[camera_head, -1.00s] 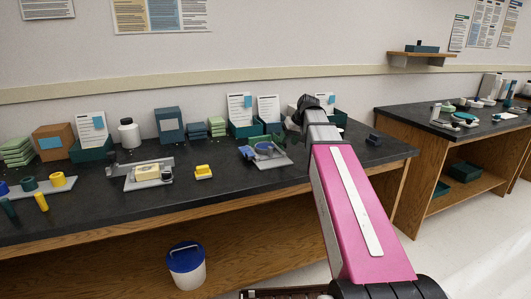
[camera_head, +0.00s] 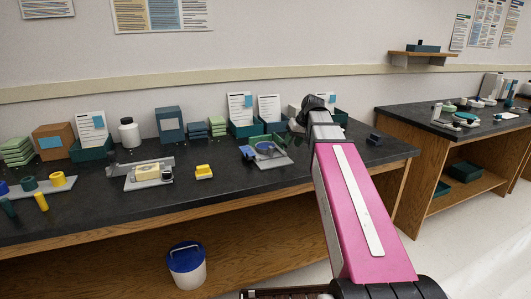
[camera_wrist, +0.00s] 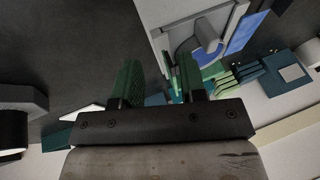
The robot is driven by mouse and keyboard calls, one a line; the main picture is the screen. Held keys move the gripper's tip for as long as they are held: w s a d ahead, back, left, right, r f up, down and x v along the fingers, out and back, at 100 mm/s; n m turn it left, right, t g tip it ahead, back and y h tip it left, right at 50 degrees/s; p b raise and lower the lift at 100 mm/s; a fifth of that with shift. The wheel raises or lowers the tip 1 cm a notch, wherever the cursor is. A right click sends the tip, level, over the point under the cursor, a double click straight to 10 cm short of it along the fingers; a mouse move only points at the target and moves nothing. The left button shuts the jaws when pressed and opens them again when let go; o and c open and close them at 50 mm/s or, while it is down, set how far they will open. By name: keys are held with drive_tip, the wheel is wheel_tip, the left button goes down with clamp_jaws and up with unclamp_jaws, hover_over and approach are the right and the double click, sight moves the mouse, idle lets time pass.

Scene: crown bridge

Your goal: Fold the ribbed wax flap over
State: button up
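A light grey tray (camera_head: 272,162) with blue parts on it lies on the dark bench, left of my forearm. In the wrist view the tray (camera_wrist: 162,14) is at the top, with a rounded grey-blue piece (camera_wrist: 207,36) and a flat blue piece (camera_wrist: 247,30) on it. I cannot make out a ribbed wax flap for certain. My gripper (camera_wrist: 158,80) has its two green fingers apart, with nothing between them. The fingertips point towards the tray area and appear apart from it. In the head view my wrist partly hides the fingers.
Another grey tray (camera_head: 138,185) with a cream block (camera_head: 150,172) stands further left. A yellow block (camera_head: 204,172) lies between the trays. Boxes, a white bottle (camera_head: 129,133) and card holders line the wall. Bare bench lies in front of the trays. A bucket (camera_head: 187,266) stands below.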

drive_tip(key=v, duration=0.3)
drive_tip(key=a+v, duration=0.1)
drive_tip(key=v, duration=0.1)
drive_tip(key=shift+s+r, duration=0.2)
drive_tip(key=shift+s, duration=0.05)
idle(0.4)
